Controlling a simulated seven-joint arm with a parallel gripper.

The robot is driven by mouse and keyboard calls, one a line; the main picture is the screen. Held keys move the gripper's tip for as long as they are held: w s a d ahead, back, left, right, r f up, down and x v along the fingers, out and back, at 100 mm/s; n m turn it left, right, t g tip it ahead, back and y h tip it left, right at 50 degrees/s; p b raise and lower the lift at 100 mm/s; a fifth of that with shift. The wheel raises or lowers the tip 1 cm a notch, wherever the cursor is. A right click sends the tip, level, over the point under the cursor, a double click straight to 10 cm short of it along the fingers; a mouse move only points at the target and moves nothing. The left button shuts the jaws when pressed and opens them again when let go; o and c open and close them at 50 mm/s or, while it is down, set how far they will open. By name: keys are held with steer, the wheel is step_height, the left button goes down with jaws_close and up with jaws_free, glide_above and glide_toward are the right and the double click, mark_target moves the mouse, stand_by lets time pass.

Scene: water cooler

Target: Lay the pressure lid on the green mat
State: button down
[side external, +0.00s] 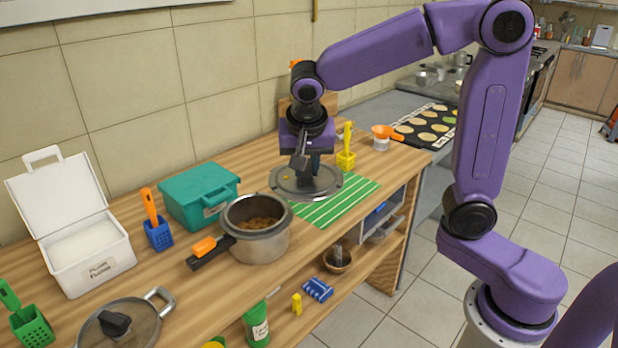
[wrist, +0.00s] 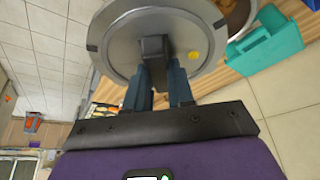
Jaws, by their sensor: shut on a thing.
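The pressure lid (side external: 328,190), a round grey metal disc with a yellow spot, is held level by its dark handle (wrist: 153,47). It also fills the top of the wrist view (wrist: 120,42). My gripper (side external: 305,170) is shut on that handle, one finger on each side. The green mat (side external: 335,208), with pale stripes, lies on the wooden counter under and to the right of the lid. The lid overlaps the mat's far left part in the side view and hides some of it. I cannot tell whether they touch.
An open steel pot (side external: 262,245) with brown food stands just left of the mat. A teal box (side external: 200,195) is behind it. A yellow holder (side external: 346,160) stands behind the mat. A glass lid (side external: 135,325) lies front left. The mat's right part is bare.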

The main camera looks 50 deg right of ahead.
steer(key=d+f+m+g, duration=0.1)
steer(key=d+f+m, duration=0.2)
steer(key=d, duration=0.3)
steer(key=d+f+m+g+h, duration=0.1)
steer(key=d+f+m, duration=0.2)
steer(key=d, duration=0.4)
steer(key=d+f+m+g, duration=0.1)
steer(key=d+f+m, duration=0.2)
steer(key=d, duration=0.3)
steer(key=w+d+f, duration=0.1)
steer(key=w+f, duration=0.2)
steer(key=w, duration=0.1)
steer(key=w+d+f, duration=0.1)
steer(key=w+f, duration=0.2)
steer(key=w, duration=0.2)
steer(key=w+d+f, duration=0.2)
steer(key=w+f, duration=0.1)
steer(key=w, duration=0.1)
steer(key=shift+w, duration=0.15)
steer(key=shift+w+f, duration=0.15)
steer(key=shift+f, duration=0.8)
steer(key=shift+w+f, duration=0.15)
steer(key=shift+f, duration=0.8)
steer(key=shift+f, duration=0.2)
steer(key=c, duration=1)
jaws_free()
steer(key=shift+r, duration=0.15)
